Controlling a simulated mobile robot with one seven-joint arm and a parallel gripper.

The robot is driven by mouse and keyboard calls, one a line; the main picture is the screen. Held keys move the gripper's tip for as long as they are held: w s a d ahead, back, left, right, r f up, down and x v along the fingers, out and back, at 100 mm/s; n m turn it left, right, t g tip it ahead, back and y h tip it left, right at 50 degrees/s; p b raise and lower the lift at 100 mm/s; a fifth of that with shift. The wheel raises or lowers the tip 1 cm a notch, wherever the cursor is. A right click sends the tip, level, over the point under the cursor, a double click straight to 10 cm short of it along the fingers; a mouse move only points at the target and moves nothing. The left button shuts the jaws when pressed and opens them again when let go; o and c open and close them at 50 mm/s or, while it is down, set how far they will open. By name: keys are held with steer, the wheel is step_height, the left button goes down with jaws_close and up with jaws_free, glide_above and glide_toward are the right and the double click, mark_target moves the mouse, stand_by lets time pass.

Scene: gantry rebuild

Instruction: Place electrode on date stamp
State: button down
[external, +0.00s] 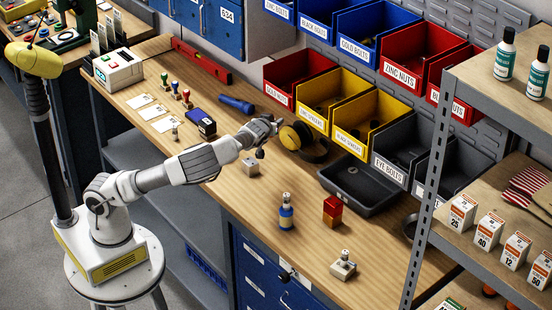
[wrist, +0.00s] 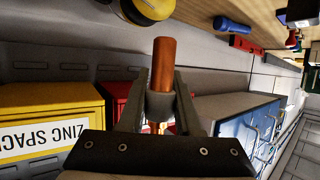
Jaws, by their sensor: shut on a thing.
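My gripper (external: 264,130) is raised over the workbench near the yellow and black round item. In the wrist view my gripper (wrist: 162,103) is shut on the electrode (wrist: 163,65), a copper-coloured cylinder whose rounded end sticks out past the fingers. The electrode is too small to make out in the external view. A dark blue and black boxy item (external: 201,122), which looks like the date stamp, stands on the bench to the left of my gripper, well apart from it. Its label is too small to read.
Knob-handled stamps (external: 175,88) and paper cards stand or lie farther left. Bins (external: 355,140) line the back. Bare bench (external: 225,190) shows in front.

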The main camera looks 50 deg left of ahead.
steer(key=s+a+r+n+g+y, duration=0.1)
steer(key=s+a+n+g+y, duration=0.15)
steer(key=a, duration=0.75)
steer(key=s+a+r+n+g+y, duration=0.1)
steer(key=s+a+r+n, duration=0.15)
steer(key=a, duration=0.85)
steer(key=a+f, duration=0.2)
steer(key=a, duration=0.1)
steer(key=a+f, duration=0.2)
steer(key=a, duration=0.1)
steer(key=a+f, duration=0.3)
steer(key=a, duration=0.1)
steer(key=shift+s+a+f+p, duration=0.1)
steer(key=shift+p, duration=0.2)
steer(key=shift+a+f+y, duration=0.25)
steer(key=shift+a, duration=0.15)
steer(key=shift+f, duration=2.05)
steer(key=shift+f, duration=0.2)
steer(key=c, duration=0.6)
jaws_free()
steer(key=shift+r, duration=0.1)
